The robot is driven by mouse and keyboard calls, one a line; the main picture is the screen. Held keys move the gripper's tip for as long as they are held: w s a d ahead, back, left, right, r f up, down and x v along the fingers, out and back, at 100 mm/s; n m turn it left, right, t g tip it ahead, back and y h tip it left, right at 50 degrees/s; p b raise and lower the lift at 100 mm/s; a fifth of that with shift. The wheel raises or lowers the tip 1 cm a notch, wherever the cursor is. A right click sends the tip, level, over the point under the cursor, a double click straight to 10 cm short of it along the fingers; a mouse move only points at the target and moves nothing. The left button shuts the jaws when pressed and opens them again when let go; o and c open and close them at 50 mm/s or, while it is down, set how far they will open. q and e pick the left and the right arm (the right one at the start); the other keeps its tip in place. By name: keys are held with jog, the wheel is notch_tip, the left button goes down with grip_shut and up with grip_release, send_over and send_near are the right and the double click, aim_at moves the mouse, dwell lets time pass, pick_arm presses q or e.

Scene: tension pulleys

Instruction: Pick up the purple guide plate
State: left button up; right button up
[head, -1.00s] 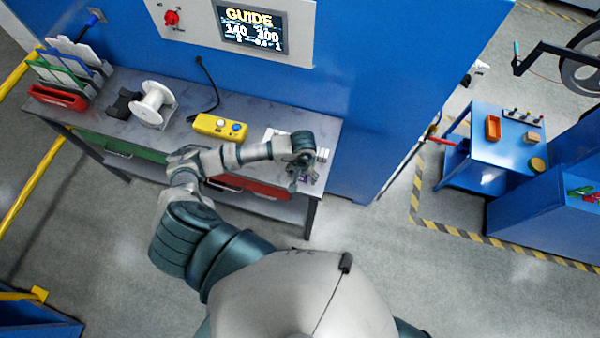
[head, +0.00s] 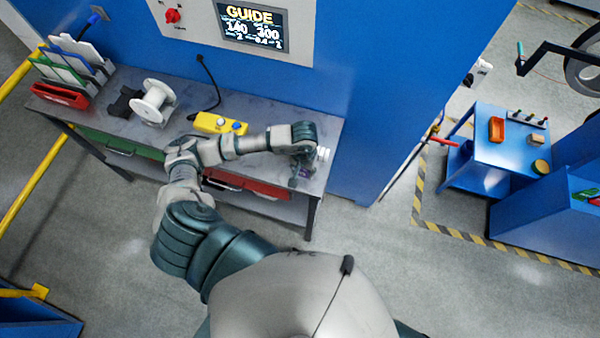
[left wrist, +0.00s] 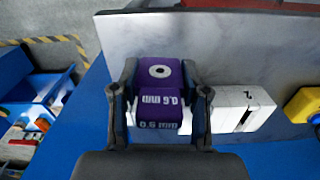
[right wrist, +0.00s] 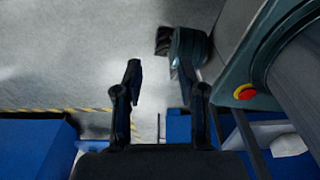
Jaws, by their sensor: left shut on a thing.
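The purple guide plate (left wrist: 160,86) sits between the two fingers of my left gripper (left wrist: 160,92) in the left wrist view. It is a small purple block with a ringed hole and "0.6 mm" printed in white. The left gripper is shut on it. In the head view the left gripper (head: 300,178) is over the right end of the grey workbench (head: 262,170), and the plate is mostly hidden by the hand. My right gripper (right wrist: 160,80) is open with nothing between its fingers in the right wrist view; the head view does not show it.
White blocks (left wrist: 245,108) stand close beside the plate. A yellow control box (head: 219,124), a white spool (head: 154,102) and a file rack (head: 75,65) are on the bench. A blue machine wall (head: 360,90) rises behind. A blue cart (head: 512,155) stands at right.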

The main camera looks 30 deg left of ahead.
aim_at(302, 175)
pick_arm(q)
jog(key=shift+s+d+r+p, duration=0.4)
jog(key=shift+s+d, duration=0.95)
jog(key=shift+s, duration=2.5)
jog(key=shift+s+d+r+p, duration=0.35)
jog(key=shift+s+d, duration=1)
jog(key=shift+s, duration=2.45)
jog(key=w+a, duration=0.1)
jog(key=w, duration=0.3)
jog(key=w+a+b, duration=0.1)
jog(key=w+a, duration=0.1)
jog(key=w, duration=0.2)
jog(key=w+a+f, duration=0.1)
jog(key=w, duration=0.3)
jog(key=shift+w+a, duration=0.2)
jog(key=shift+w, duration=0.2)
jog(key=shift+w+a+f, duration=0.15)
jog(key=shift+w, duration=0.5)
jog(key=shift+w+a, duration=0.25)
jog(key=shift+w, duration=0.45)
notch_tip(302, 175, down, 3)
jog(key=shift+s+r+p, duration=0.1)
jog(key=shift+p, duration=0.25)
jog(key=shift+a+f, duration=0.15)
jog(key=shift+f, duration=0.15)
pick_arm(e)
jog(key=shift+d+r, duration=0.35)
jog(key=shift+d, duration=0.2)
